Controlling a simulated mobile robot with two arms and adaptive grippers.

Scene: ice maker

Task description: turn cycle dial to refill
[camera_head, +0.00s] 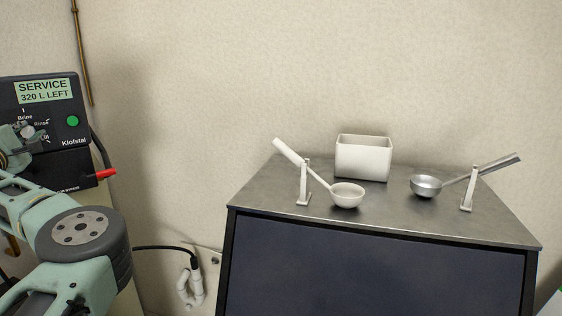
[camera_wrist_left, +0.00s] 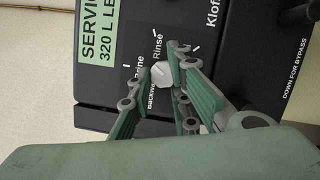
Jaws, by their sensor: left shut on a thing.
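The cycle dial is a small pale knob (camera_head: 28,131) on the front of a dark control box (camera_head: 60,118) at the left of the head view. My left gripper (camera_head: 19,136) is at the dial. In the left wrist view the dial (camera_wrist_left: 161,75) sits between the green fingertips of the left gripper (camera_wrist_left: 165,72), which are shut on it. Labels Brine and Rinse show around the dial, with backwash partly visible; a label ending in "ill" is partly hidden in the head view. I cannot tell where the dial points. My right gripper is not in view.
A dark metal-topped cabinet (camera_head: 385,222) holds a white bin (camera_head: 363,160) and two scoops on stands.

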